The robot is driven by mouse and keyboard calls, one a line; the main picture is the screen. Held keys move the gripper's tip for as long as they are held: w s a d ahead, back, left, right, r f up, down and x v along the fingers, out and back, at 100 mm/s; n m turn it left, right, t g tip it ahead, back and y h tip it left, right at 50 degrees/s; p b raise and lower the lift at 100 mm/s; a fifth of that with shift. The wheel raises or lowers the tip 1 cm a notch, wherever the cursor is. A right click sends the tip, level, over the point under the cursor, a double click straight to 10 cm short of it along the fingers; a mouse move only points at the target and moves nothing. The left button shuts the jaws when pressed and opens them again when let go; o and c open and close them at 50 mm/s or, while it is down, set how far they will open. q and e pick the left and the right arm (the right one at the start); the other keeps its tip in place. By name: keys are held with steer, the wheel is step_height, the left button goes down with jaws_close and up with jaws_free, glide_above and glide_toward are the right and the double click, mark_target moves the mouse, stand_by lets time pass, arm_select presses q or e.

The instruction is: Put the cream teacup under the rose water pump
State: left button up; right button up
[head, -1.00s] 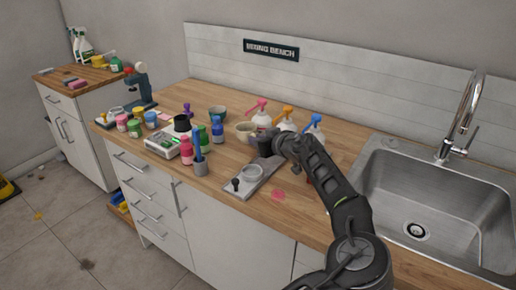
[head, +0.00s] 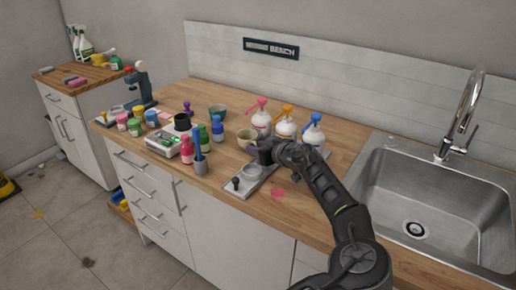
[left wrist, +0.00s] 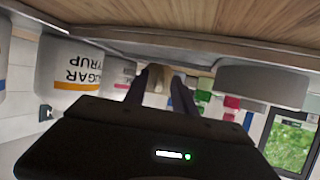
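The cream teacup (head: 247,137) stands on the counter in the head view, near the foot of the pink-topped pump bottle. That bottle (head: 261,120) is probably the rose water pump; its label is unreadable here. My left gripper (head: 258,153) is low over the counter, close to the teacup on its near side. In the left wrist view the two fingers (left wrist: 165,90) are apart, with a blurred tan shape (left wrist: 158,88) between them, possibly the teacup. Whether they touch it cannot be told. My right gripper is not in view.
Orange-topped (head: 286,126) and blue-topped (head: 313,134) pump bottles stand beside the pink one. A grey tray (head: 240,190) with a round dish lies in front. Several jars and bottles and a scale (head: 165,145) are at left. The sink (head: 430,215) is at right.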

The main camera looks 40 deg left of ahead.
arm_select(q)
steer(key=shift+s+d+r, duration=0.15)
steer(key=shift+d+r, duration=0.1)
steer(key=shift+d, duration=0.3)
steer(key=b+v, duration=0.1)
steer(key=v, duration=0.9)
steer(key=shift+s+d+b, duration=0.1)
steer(key=shift+b, duration=0.25)
steer(key=shift+s+d+r, duration=0.15)
steer(key=shift+d+r, duration=0.05)
steer(key=shift+d, duration=0.05)
stand_by(0.5)
